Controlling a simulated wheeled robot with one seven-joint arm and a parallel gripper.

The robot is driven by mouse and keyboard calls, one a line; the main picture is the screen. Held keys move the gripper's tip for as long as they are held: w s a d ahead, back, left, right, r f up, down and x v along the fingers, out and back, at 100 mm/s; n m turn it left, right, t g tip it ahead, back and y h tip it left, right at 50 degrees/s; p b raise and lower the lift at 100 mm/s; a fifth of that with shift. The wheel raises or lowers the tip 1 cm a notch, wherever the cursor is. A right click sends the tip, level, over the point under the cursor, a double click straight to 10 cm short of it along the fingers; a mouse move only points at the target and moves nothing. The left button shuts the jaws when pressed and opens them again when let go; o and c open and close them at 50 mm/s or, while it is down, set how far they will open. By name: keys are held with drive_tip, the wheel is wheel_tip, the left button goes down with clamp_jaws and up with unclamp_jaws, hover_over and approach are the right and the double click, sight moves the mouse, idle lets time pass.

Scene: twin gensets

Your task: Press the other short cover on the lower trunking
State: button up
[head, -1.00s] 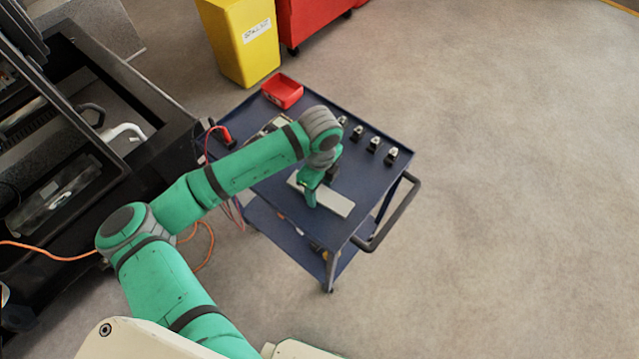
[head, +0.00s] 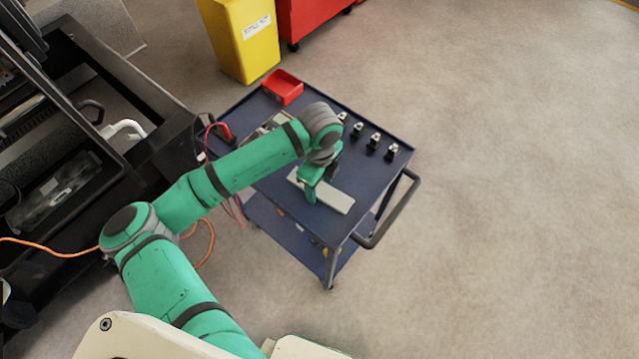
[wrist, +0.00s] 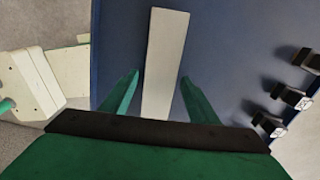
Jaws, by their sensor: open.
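A flat, pale grey-white strip, which looks like the short cover (head: 335,197), lies on the blue cart top near its front edge. In the wrist view the cover (wrist: 164,62) runs lengthwise between my two fingers. My gripper (head: 309,192) points down over the cover's left part in the head view. In the wrist view my gripper (wrist: 160,95) is open, with one green finger on each side of the cover and a gap to each. I cannot tell how high the fingertips are above the cart top. The lower trunking is not recognisable in either view.
The blue cart (head: 262,185) also carries a red bin (head: 283,87) and several small black-and-silver parts (head: 374,141) along its right side. Its handle (head: 392,215) juts out at the right. Dark genset frames (head: 150,130) stand close on the left. Open floor lies right.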

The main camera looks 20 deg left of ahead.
sight(320, 189)
drive_tip(key=c, duration=1.3)
drive_tip(key=shift+r, duration=0.25)
drive_tip(key=shift+r, duration=3.75)
